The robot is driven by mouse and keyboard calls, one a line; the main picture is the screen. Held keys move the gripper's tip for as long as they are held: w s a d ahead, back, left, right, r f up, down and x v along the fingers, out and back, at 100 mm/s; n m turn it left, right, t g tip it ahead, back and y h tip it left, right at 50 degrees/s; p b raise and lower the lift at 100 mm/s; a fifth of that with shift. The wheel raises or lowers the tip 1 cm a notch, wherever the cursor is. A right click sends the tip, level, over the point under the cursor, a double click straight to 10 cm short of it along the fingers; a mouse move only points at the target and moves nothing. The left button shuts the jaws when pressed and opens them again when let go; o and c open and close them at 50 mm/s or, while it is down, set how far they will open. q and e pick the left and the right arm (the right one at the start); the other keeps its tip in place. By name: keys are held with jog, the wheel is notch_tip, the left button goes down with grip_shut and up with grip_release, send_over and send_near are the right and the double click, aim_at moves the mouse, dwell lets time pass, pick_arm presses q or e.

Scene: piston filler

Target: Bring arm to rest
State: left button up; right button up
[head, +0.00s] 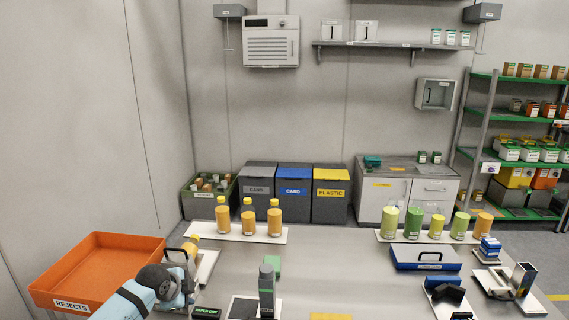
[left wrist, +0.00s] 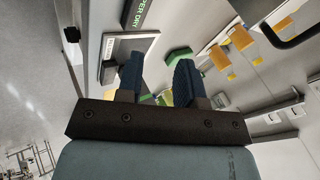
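My left arm reaches in from the lower left of the head view, with my left gripper (head: 188,284) over the left part of the steel bench (head: 340,270). The left wrist view shows its two dark blue fingers (left wrist: 158,72) spread apart with nothing held between them. In the head view the fingers are small and partly hidden by the wrist. My right gripper does not show in either view.
An orange rejects bin (head: 100,262) lies beside my left arm. A yellow bottle (head: 192,248) and a black looped handle (head: 172,254) are close to the gripper. A grey upright device (head: 267,288) stands to its right. Filled bottles (head: 248,222) stand on a white strip behind.

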pick_arm(q)
jog(key=s+d+f+n+t+h+p, duration=0.1)
jog(key=s+d+f+n, duration=0.25)
jog(key=s+f, duration=0.45)
jog(key=s+d+f+n+t+h+p, duration=0.1)
jog(key=s+d+f+n, duration=0.3)
jog(key=s, duration=0.8)
jog(key=s+r+n+t+p, duration=0.1)
jog(key=s+n, duration=0.4)
jog(key=s, duration=1.4)
jog(key=shift+d+n+t+y, duration=0.25)
jog(key=shift+n+t+y, duration=0.15)
jog(key=shift+t, duration=0.1)
dwell(3.6)
